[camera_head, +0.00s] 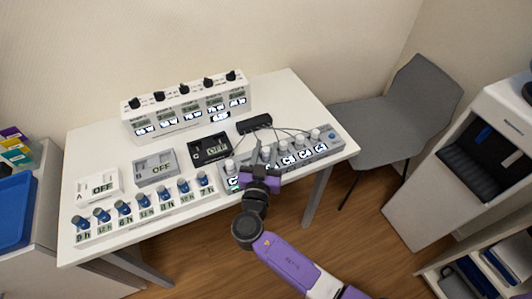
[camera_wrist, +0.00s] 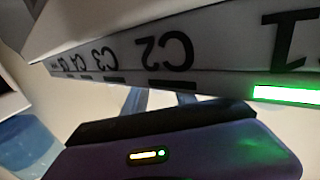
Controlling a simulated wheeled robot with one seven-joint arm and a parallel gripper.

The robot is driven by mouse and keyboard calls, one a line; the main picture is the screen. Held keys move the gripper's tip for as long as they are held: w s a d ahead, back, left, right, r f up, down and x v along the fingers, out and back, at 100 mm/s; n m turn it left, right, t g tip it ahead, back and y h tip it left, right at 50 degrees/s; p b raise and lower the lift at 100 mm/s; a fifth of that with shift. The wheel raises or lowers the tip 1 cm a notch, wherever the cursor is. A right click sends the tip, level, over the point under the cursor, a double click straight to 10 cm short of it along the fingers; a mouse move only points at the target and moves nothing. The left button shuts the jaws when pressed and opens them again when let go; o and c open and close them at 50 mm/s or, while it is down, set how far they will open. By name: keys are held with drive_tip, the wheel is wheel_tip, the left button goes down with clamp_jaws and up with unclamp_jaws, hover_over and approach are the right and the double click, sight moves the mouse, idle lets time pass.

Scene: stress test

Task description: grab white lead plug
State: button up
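A grey lead strip (camera_head: 322,147) with lit labels lies along the right front of the white table. Several white plugs stand on it, one at its left end (camera_head: 230,166) and one near its right end (camera_head: 315,134). Thin dark leads run from the strip toward a black box (camera_head: 254,123). My purple gripper (camera_head: 264,152) is at the strip's front left, over part of it. The wrist view shows the strip's front face (camera_wrist: 215,55) very close, with C2 and C3 upside down. The fingertips and anything between them are not clear; no white plug is recognisable in the wrist view.
A white knob unit (camera_head: 188,108) stands at the back. A small black display (camera_head: 209,149), a grey display box (camera_head: 156,168) and a white display box (camera_head: 97,187) lie left of the strip. A row of blue-topped knobs (camera_head: 145,207) lines the front. A grey chair (camera_head: 385,125) stands right.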

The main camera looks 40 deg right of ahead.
clamp_jaws()
drive_tip(key=shift+r, duration=0.15)
